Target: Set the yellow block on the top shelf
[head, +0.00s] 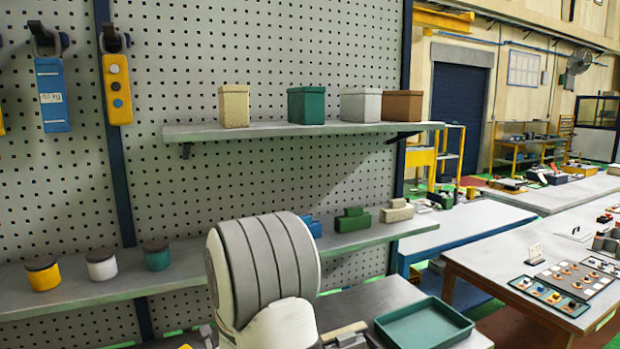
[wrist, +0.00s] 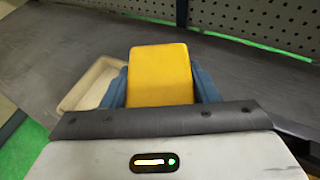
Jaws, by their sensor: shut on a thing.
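My gripper (wrist: 161,88) is shut on the yellow block (wrist: 160,72), with a blue finger on each side of it. In the wrist view the block is over a dark grey surface; I cannot tell how high. In the head view my arm's white and grey link fills the lower middle, and the block is not clearly visible. The top shelf (head: 290,131) is a grey board on the pegboard. It carries a beige box (head: 235,106), a green box (head: 306,105), a light grey box (head: 360,104) and a brown box (head: 402,106).
The lower shelf (head: 195,270) holds yellow, white and green jars at left and blue, green and beige blocks at right. A green tray (head: 424,324) lies on the bench. A beige tray (wrist: 88,84) is left of the block. The top shelf's left end is clear.

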